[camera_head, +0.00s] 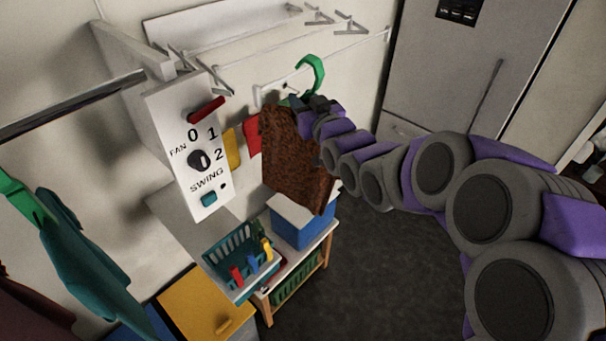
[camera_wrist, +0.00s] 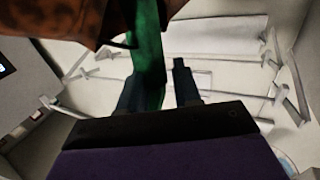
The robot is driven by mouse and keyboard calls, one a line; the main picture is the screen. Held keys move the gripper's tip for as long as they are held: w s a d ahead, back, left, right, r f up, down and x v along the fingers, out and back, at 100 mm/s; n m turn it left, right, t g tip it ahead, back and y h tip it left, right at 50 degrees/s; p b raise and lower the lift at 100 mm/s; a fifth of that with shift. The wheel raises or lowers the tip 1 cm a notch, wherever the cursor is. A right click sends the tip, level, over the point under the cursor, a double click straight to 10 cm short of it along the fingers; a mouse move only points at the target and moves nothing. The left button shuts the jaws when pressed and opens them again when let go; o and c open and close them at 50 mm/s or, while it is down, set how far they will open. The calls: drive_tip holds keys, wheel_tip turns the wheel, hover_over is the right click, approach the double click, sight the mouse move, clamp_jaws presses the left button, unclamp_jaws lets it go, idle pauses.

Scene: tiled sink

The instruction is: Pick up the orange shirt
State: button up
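The orange-brown mottled shirt (camera_head: 292,155) hangs from a green hanger (camera_head: 316,72) near the back wall in the head view. My gripper (camera_head: 308,104) is at the top of the shirt, just below the hanger's hook. In the wrist view the green hanger (camera_wrist: 149,65) passes between my two fingers (camera_wrist: 158,86). The fingers are apart, with a gap between the hanger and the right finger. The shirt's cloth (camera_wrist: 60,18) fills the top left of the wrist view. My arm hides part of the shirt's right side in the head view.
A white fan control box (camera_head: 187,150) is left of the shirt. A teal basket of pegs (camera_head: 242,255) and a blue box (camera_head: 301,225) are below. White drying rails (camera_head: 320,22) are on the wall. A teal garment (camera_head: 90,260) hangs at left. A fridge (camera_head: 470,70) stands behind.

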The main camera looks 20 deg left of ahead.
drive_tip(key=d, duration=0.2)
drive_tip(key=d+r, duration=0.1)
drive_tip(key=shift+d, duration=0.4)
clamp_jaws()
drive_tip(key=shift+a+f, duration=0.25)
drive_tip(key=shift+a, duration=0.5)
